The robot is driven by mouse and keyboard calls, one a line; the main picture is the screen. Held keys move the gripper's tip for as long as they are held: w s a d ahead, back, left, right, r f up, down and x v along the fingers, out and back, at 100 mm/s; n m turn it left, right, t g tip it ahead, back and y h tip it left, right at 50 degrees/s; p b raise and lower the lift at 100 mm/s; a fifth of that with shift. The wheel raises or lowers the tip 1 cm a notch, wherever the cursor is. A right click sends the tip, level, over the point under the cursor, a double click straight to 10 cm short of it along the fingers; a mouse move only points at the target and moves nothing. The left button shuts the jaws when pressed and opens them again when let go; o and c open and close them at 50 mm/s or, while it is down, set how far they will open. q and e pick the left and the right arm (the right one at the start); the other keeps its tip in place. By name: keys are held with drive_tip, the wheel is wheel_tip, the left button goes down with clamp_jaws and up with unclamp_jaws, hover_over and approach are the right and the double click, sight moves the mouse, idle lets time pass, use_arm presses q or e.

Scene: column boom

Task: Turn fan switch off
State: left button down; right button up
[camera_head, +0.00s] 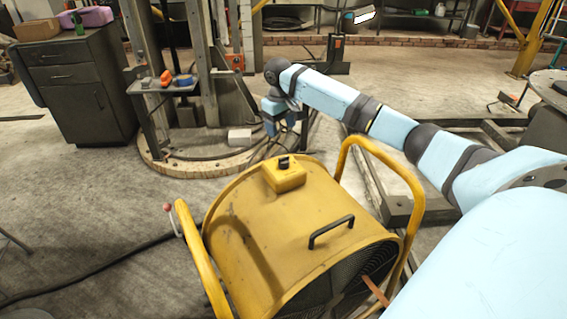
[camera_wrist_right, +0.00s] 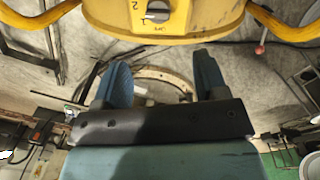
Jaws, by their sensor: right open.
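A large yellow drum fan (camera_head: 290,245) stands on the floor in the lower middle of the head view. A yellow switch box (camera_head: 284,174) with a black knob (camera_head: 284,162) sits on its top. In the right wrist view the switch box (camera_wrist_right: 165,18) is at the top edge, with a grey knob (camera_wrist_right: 158,12) and the marks 1 and 2 beside it. My right gripper (camera_head: 282,128) is beyond the fan in the head view, apart from the switch. Its two blue fingers (camera_wrist_right: 163,82) are spread and empty in the wrist view. My left gripper is out of view.
The fan has a yellow tube frame (camera_head: 395,165) and a black handle (camera_head: 331,231). A round base (camera_head: 190,165) with a column and a white block (camera_head: 240,137) stands behind it. A dark cabinet (camera_head: 75,85) is at the left. Open floor (camera_head: 80,215) lies left of the fan.

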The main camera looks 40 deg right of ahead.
sight(283, 157)
drive_tip(key=f, duration=0.4)
drive_tip(key=f+b, duration=0.1)
drive_tip(key=f, duration=0.4)
drive_tip(key=d+f, duration=0.1)
drive_tip(key=f, duration=0.3)
drive_tip(key=shift+f+b, duration=0.25)
drive_tip(key=shift+b, duration=0.15)
drive_tip(key=shift+c, duration=0.2)
drive_tip(key=c, duration=0.8)
